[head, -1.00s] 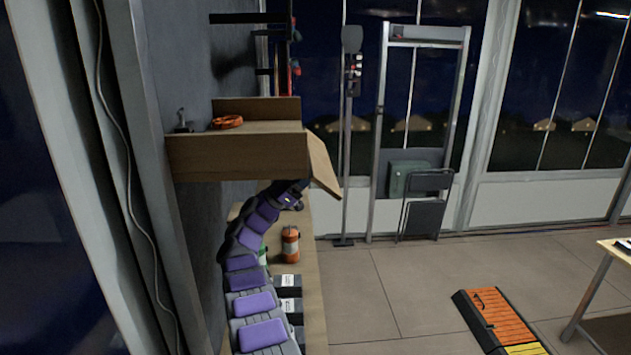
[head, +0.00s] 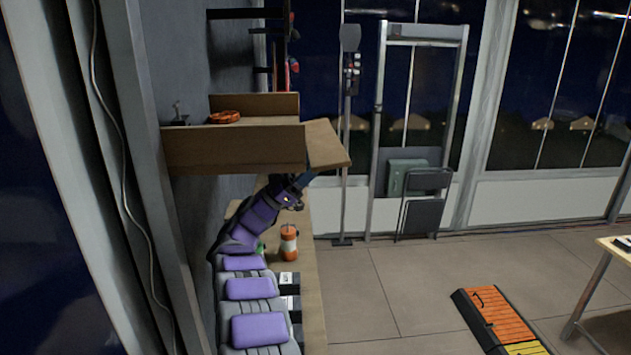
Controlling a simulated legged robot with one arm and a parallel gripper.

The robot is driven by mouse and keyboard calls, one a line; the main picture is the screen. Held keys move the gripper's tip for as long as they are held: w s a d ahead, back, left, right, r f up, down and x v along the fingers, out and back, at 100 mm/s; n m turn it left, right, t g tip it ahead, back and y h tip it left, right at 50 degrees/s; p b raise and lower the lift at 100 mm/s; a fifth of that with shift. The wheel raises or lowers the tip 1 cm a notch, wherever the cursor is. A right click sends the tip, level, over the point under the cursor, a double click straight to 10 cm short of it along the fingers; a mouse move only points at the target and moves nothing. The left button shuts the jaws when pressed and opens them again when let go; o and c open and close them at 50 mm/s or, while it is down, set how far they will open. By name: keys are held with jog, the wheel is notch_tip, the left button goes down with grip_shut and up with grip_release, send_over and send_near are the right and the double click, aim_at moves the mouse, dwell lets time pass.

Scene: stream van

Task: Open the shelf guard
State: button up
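A wooden shelf (head: 235,150) is fixed to the dark wall at the left. A wooden flap (head: 327,146), which looks like the shelf guard, sticks out from the shelf's right end, close to level and tilted slightly down. My purple arm reaches up from below, and my gripper (head: 308,179) is just under the flap, at or near its underside. The fingertips are dark and small, partly hidden by the flap. I cannot tell whether they are open or touching it.
An orange ring-shaped item (head: 224,117) and a small grey item (head: 177,116) are on the shelf.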

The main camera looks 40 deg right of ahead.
jog(key=s+a+b, duration=0.5)
jog(key=s+b, duration=0.4)
jog(key=b, duration=0.5)
jog(key=shift+s+a+r, duration=0.2)
jog(key=shift+a+r, duration=0.15)
jog(key=shift+r, duration=0.05)
dwell(0.4)
jog(key=shift+s+r, duration=0.1)
